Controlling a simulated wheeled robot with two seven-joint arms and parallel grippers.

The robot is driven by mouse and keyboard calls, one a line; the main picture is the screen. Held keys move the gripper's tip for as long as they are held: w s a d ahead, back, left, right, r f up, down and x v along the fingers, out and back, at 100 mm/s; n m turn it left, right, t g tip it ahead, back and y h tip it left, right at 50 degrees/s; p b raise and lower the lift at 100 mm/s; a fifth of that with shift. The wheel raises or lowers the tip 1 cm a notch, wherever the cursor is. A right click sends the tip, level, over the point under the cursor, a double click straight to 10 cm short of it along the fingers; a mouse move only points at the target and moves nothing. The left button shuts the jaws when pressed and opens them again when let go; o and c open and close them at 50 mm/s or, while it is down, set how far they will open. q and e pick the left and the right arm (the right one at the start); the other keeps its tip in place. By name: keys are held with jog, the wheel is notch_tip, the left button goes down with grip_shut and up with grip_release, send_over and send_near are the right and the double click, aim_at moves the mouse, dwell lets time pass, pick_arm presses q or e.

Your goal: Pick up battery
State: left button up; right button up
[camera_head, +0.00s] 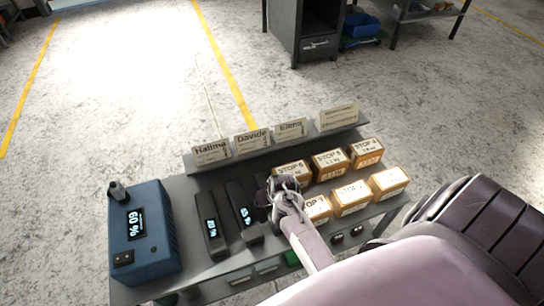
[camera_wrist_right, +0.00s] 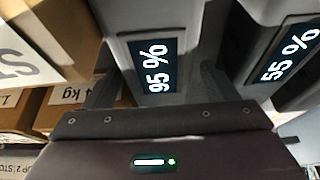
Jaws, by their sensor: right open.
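Two dark slim batteries with lit displays stand side by side on the grey table (camera_head: 190,187), one on the left (camera_head: 211,228) and one beside it (camera_head: 243,212). My right gripper (camera_head: 278,188) is over the table just right of them, at the left end of the boxes. In the right wrist view a battery reading 95 % (camera_wrist_right: 152,62) lies between the open fingers of my right gripper (camera_wrist_right: 160,85). Another battery reading 55 % (camera_wrist_right: 285,55) is to its right. I cannot tell whether the fingers touch the battery. My left gripper is not in view.
A blue box with a lit display (camera_head: 145,235) stands at the table's left end. Several small cardboard boxes (camera_head: 331,165) marked STOP fill the right side, close to my gripper. Name cards (camera_head: 252,141) stand along the back ledge. A dark cabinet (camera_head: 305,30) is farther back.

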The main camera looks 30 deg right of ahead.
grip_shut()
jog(key=shift+w+r, duration=0.15)
dwell(0.5)
